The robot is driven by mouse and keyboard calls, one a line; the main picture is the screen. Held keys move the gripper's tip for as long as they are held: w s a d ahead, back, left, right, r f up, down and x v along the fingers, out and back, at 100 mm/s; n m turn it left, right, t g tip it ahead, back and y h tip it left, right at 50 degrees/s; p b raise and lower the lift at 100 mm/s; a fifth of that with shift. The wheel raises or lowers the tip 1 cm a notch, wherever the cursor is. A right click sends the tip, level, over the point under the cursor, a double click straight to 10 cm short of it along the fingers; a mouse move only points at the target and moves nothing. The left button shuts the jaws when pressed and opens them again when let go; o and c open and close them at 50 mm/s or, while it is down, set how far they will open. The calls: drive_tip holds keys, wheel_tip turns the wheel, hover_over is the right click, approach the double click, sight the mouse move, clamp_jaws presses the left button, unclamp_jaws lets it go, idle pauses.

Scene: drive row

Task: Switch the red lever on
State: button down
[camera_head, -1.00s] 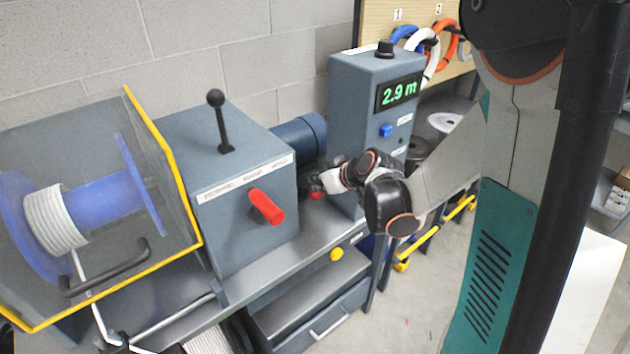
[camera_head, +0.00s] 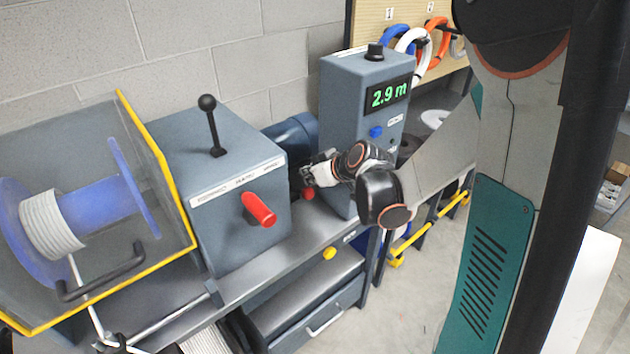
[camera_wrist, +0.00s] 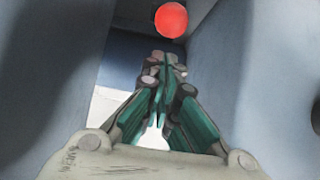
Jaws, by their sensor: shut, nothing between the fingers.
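The red lever (camera_head: 259,209) sticks out of the front of the grey-blue box at the left centre, its handle tilted down to the right. My gripper (camera_head: 306,175) is to the right of this box, between it and the display cabinet, apart from the red lever. In the wrist view my gripper (camera_wrist: 165,62) is shut and empty. A round red knob (camera_wrist: 171,20) lies just beyond the fingertips there; it also shows in the head view (camera_head: 308,194) just below my gripper. Whether the fingers touch the knob cannot be told.
A black-knobbed lever (camera_head: 211,125) stands on top of the box. The cabinet (camera_head: 340,95) with the 2.9 m display rises close on the right of my gripper. A guarded cable reel (camera_head: 90,205) is at the left. A blue motor (camera_head: 293,140) is behind.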

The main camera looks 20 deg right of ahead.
drive_tip(key=s+d+p, duration=0.1)
drive_tip(key=s+d, duration=0.1)
drive_tip(key=s, duration=0.7)
drive_tip(key=shift+d+p, duration=0.3)
drive_tip(key=shift+d, duration=0.1)
drive_tip(key=shift+a+r, duration=0.1)
drive_tip(key=shift+r, duration=0.1)
drive_tip(key=s+a+r+m+g+h+p, duration=0.1)
drive_tip(key=s+a+r+g+p, duration=0.15)
drive_tip(key=a+r, duration=0.4)
drive_tip(key=s+r+m+h+b, duration=0.1)
drive_tip(key=s+r, duration=0.2)
drive_tip(key=s, duration=0.4)
drive_tip(key=s+r+m+h+b, duration=0.1)
drive_tip(key=s+r, duration=0.2)
drive_tip(key=s, duration=0.5)
drive_tip(key=shift+a+m, duration=0.2)
drive_tip(key=shift+m, duration=0.1)
